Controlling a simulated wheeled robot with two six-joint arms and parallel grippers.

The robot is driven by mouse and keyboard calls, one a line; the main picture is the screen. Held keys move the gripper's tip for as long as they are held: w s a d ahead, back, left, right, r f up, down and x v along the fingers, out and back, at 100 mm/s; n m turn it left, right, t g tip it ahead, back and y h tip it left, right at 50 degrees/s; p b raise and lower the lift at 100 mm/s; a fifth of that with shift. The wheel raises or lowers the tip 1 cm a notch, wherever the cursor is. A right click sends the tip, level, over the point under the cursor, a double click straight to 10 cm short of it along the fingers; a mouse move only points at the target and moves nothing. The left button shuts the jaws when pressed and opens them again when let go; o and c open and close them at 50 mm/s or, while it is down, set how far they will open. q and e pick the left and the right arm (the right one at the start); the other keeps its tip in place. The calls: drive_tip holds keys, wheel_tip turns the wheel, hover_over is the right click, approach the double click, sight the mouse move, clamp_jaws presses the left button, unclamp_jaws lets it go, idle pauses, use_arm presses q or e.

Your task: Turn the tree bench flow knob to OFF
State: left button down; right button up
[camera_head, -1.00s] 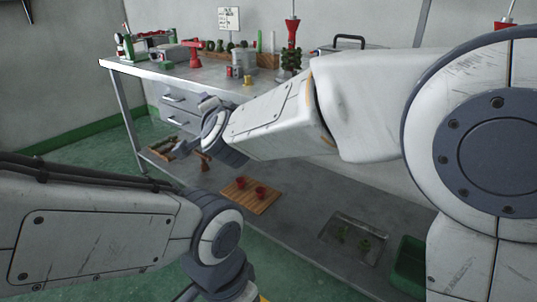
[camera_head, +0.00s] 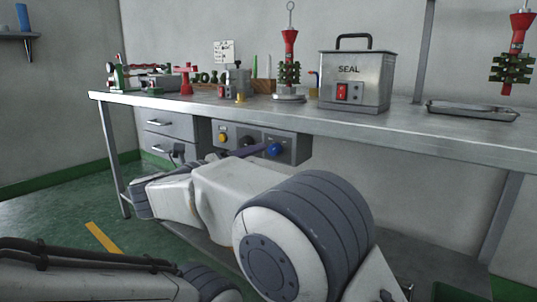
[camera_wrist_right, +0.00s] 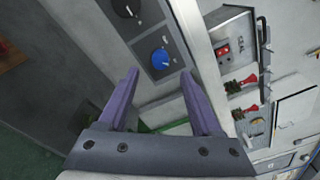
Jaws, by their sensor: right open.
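A grey control panel (camera_head: 297,147) hangs under the front edge of the bench. It carries a yellow knob (camera_head: 222,138), a dark knob (camera_head: 246,142) and a blue knob (camera_head: 274,150). I cannot read which one is the flow knob. My left gripper is out of view.
The metal bench (camera_head: 400,124) holds a SEAL box (camera_head: 357,80), a red stand with green pieces (camera_head: 289,65), a tray (camera_head: 472,110) and small tools. Drawers (camera_head: 170,123) are left of the panel. A lower shelf is below.

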sight(271, 151)
drive_tip(key=x, duration=0.6)
drive_tip(key=shift+p, duration=0.35)
clamp_jaws()
